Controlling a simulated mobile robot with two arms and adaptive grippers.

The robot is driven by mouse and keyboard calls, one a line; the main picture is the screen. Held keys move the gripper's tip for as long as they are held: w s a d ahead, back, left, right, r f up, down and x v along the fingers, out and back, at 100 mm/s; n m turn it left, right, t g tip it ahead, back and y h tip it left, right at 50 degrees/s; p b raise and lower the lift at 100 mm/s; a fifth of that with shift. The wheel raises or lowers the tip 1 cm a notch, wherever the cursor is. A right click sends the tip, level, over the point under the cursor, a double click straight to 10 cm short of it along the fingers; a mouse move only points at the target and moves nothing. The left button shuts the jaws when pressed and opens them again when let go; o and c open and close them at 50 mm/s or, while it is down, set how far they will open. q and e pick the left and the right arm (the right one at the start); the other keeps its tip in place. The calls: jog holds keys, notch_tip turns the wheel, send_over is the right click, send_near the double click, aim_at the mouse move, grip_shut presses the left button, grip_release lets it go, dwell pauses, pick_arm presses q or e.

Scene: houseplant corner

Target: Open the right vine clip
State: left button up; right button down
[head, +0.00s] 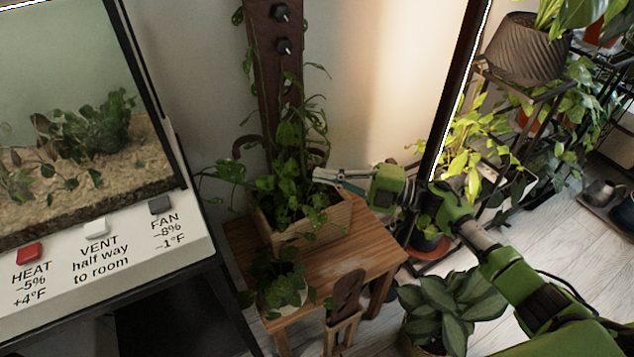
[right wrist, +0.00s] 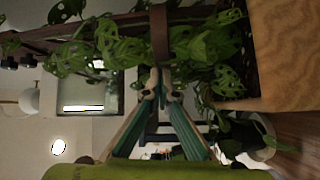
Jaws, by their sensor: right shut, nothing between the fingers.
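A dark brown wooden post (head: 277,75) with a vine climbing it rises from a wooden planter box (head: 300,232). A curved brown clip (head: 248,142) shows at the post's left side. The right vine clip (head: 321,150) is at its right side, partly hidden by leaves, so I cannot tell how far it stands open. A brown band (right wrist: 159,35) just beyond my fingertips in the right wrist view looks like this clip. My right gripper (head: 318,176) is shut and empty, its tips (right wrist: 160,87) close to the band; I cannot tell whether they touch. My left gripper is out of view.
The planter stands on a small wooden table (head: 340,262) with a trailing potted plant in front. A terrarium with HEAT, VENT and FAN buttons (head: 160,205) is at left. A mirror frame (head: 455,90) and plant shelves are at right. A leafy floor plant (head: 450,305) sits below my right arm.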

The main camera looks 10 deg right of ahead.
jog(key=shift+w+d+r+t+b, duration=0.1)
jog(key=shift+w+d+t+b, duration=0.3)
jog(key=shift+d, duration=0.45)
jog(key=shift+w+d+g, duration=0.3)
jog(key=shift+w+d, duration=0.05)
jog(key=shift+w, duration=0.15)
jog(key=shift+d+b, duration=0.15)
jog(key=shift+b, duration=0.2)
notch_tip(320, 180, up, 10)
jog(key=shift+s+f, duration=0.1)
jog(key=shift+f, duration=0.1)
